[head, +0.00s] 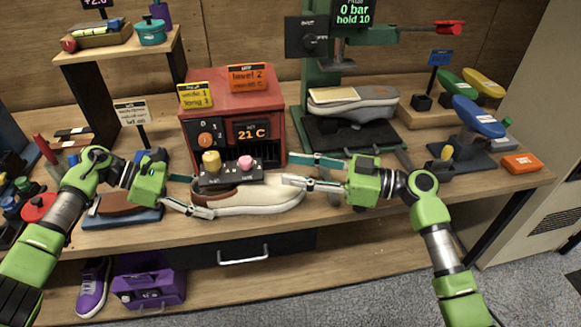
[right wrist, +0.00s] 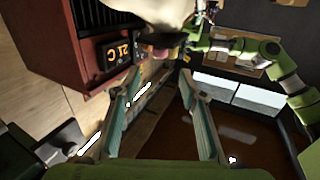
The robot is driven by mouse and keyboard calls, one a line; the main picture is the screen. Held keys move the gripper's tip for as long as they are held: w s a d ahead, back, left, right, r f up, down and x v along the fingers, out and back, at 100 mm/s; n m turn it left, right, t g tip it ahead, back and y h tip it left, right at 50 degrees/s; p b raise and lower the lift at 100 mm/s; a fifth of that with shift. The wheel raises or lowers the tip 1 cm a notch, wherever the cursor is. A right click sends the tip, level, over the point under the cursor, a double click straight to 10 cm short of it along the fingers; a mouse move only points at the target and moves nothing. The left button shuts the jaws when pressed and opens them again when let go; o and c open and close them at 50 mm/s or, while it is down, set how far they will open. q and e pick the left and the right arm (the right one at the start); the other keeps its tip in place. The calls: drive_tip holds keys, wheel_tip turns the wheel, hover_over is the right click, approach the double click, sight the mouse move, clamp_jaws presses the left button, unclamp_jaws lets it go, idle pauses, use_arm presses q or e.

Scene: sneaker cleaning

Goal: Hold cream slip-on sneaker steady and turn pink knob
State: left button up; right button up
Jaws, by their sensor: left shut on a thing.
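My left gripper (head: 207,197) is shut on the sneaker's left end, one finger along the near side. My right gripper (head: 287,169) is open and empty, its fingertips just right of the pink knob and apart from it.
The red machine (head: 270,106), with a "21 C" display, stands close behind the sneaker. A green press (head: 316,95) holding a grey shoe (head: 352,99) stands behind my right gripper. The bench's front edge is close to the sneaker.

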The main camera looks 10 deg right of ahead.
use_arm(q)
drive_tip(key=o, duration=1.4)
drive_tip(key=v, duration=1.2)
